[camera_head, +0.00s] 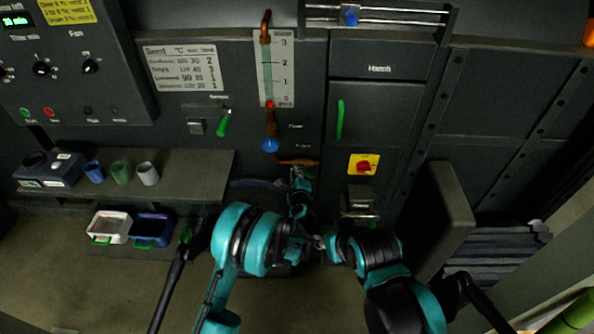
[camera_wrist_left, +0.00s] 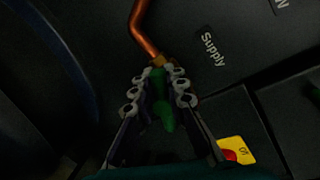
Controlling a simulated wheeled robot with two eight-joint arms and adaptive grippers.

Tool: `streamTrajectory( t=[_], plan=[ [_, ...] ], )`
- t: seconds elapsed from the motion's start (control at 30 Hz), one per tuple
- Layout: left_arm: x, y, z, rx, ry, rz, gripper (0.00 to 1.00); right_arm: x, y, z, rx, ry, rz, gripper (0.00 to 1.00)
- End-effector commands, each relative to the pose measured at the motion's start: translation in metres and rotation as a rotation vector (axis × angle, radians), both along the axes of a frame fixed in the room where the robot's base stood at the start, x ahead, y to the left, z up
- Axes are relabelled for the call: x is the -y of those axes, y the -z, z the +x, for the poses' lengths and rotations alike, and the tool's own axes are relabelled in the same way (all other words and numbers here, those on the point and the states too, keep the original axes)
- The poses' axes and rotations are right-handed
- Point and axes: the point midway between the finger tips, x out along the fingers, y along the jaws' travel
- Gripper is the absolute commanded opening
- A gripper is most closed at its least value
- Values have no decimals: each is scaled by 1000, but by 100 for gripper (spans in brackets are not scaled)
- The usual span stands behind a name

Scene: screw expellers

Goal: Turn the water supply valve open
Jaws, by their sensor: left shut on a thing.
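The water supply valve has a green handle (camera_wrist_left: 163,112) below a brass fitting and a bent copper pipe (camera_wrist_left: 146,30), beside the "Supply" label (camera_wrist_left: 213,47). My left gripper (camera_wrist_left: 158,92) has its fingers on both sides of this handle and is shut on it. In the head view my left gripper (camera_head: 300,180) is at the panel, just below the orange-brown pipe (camera_head: 297,162), and hides the handle there. My right arm comes in from the lower right. Its gripper end is dark and small beside my left arm, and its jaws are unclear.
A blue knob (camera_head: 270,145) sits below the water gauge (camera_head: 275,70). A red and yellow switch (camera_head: 363,165) is right of the valve. A shelf (camera_head: 200,165) with cups (camera_head: 120,172) stands left; trays (camera_head: 110,226) are below. A dark upright panel (camera_head: 447,215) stands right.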

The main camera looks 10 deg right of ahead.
Motion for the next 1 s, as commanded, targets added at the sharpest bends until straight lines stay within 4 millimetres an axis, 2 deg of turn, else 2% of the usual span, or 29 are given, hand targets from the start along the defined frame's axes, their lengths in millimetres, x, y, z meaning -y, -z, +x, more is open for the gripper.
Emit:
streamTrajectory(
  t=[0.2, 0.5, 1.0],
  plan=[
    [-3, 4, 1, -52, -1, -183, 0, 0, 0, 0, 0, 0, 0, 42],
    [-3, 9, 1, -105, 0, -368, 0, 0, 0, 0, 0, 0, 0, 42],
    [-3, 12, 1, -133, 1, -467, 0, 0, 0, 0, 0, 0, 0, 42]
  ],
)
